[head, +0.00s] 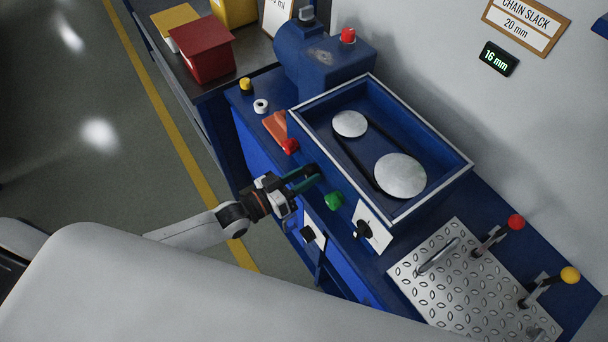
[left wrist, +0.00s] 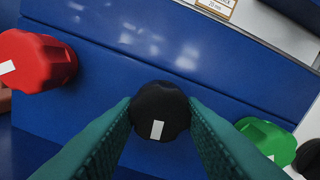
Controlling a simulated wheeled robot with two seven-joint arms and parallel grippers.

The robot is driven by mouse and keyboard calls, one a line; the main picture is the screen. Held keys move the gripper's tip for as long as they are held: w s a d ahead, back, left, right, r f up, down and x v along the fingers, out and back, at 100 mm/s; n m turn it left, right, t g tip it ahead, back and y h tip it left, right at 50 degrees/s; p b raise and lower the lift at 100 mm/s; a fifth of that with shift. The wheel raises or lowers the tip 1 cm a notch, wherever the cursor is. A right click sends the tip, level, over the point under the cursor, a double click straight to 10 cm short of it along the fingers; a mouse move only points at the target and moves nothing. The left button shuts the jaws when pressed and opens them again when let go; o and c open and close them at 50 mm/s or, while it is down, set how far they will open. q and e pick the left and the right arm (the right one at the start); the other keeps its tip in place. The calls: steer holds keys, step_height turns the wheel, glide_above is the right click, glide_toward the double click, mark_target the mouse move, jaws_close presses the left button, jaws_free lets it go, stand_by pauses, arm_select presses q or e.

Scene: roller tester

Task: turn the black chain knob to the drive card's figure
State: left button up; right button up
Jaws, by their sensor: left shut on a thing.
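My left gripper (head: 306,179) is at the front of the blue machine, with its green fingers on both sides of the black chain knob (left wrist: 160,108) and shut on it. The left wrist view shows these fingers (left wrist: 160,125) and the knob's white mark, near its lower edge. In the head view the fingers mostly hide the knob. The drive card (head: 525,27) on the wall reads "CHAIN SLACK 20 mm". A small display (head: 497,59) below it reads "16 mm". My right gripper is not in view.
A red knob (head: 290,146) and a green knob (head: 334,200) flank the gripped knob. A black selector (head: 363,230) on a white plate is further right. A chain runs round two discs in the blue tray (head: 455,178). Open floor lies left.

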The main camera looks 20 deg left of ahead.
arm_select(q)
steer(key=shift+f+n, duration=0.1)
steer(key=shift+n, duration=0.9)
steer(key=shift+s, duration=0.1)
steer(key=o, duration=1)
steer(key=shift+b+v, duration=1.45)
steer(key=shift+v, duration=4.5)
